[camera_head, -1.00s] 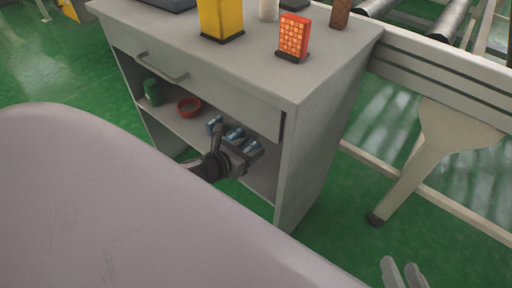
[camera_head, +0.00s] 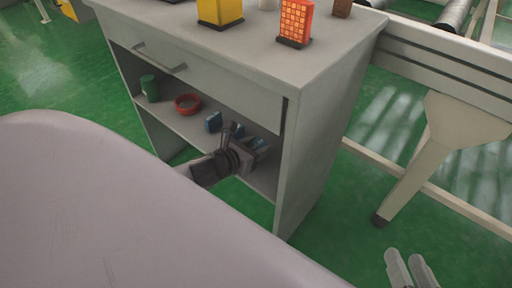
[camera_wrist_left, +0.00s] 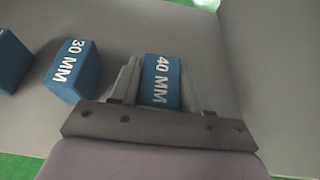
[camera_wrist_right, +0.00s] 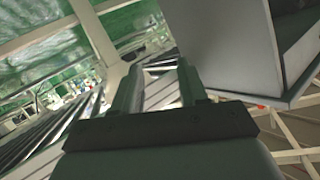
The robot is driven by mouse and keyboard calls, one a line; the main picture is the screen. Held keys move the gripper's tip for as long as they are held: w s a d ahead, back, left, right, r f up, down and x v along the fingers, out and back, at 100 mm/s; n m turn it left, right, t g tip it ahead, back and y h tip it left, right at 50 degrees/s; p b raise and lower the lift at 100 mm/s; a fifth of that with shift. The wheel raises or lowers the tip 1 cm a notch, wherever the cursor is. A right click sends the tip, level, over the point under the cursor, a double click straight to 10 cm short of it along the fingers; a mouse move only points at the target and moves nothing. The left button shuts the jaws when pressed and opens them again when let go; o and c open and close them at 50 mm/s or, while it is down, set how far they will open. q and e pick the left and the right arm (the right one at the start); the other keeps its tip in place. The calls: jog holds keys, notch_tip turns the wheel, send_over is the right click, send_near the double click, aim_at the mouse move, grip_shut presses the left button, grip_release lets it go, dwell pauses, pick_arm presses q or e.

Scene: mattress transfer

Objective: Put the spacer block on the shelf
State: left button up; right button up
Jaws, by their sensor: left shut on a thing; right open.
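My left gripper (camera_head: 256,145) reaches into the open shelf bay of the grey cabinet and is shut on a blue block marked 40 MM (camera_wrist_left: 161,82). The block sits between both fingers in the left wrist view; I cannot tell whether it still touches the shelf. A blue block marked 30 MM (camera_wrist_left: 74,70) stands just left of the gripper, apart from it. Another blue block (camera_wrist_left: 10,60) is further left, and it shows in the head view (camera_head: 213,122). The shelf (camera_head: 178,119) is the lower board of the cabinet. My right gripper (camera_head: 412,270) is open and empty, low at the right.
A red ring-shaped dish (camera_head: 187,104) and a green can (camera_head: 150,88) stand on the shelf's left part. The cabinet's right side wall (camera_head: 325,130) is close to my left gripper. On its top are a yellow item (camera_head: 220,12) and an orange gridded item (camera_head: 296,22). A conveyor frame (camera_head: 450,60) stands right.

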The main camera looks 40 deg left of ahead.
aim_at(254, 148)
pick_arm(q)
jog(key=shift+f, duration=0.1)
jog(key=o, duration=1.1)
jog(key=shift+r, duration=0.2)
jog(key=shift+s, duration=0.3)
jog(key=p+v, duration=0.2)
jog(key=v, duration=0.1)
jog(key=shift+s+r, duration=0.2)
jog(key=p+v, duration=0.2)
jog(key=v, duration=0.6)
pick_arm(e)
jog(key=shift+s+d+r+g+h, duration=0.15)
jog(key=shift+d+h, duration=0.2)
jog(key=shift+d, duration=0.1)
jog(key=shift+s+d+r+g+h, duration=0.1)
jog(key=shift+d+g+h, duration=0.05)
jog(key=shift+d+h, duration=0.25)
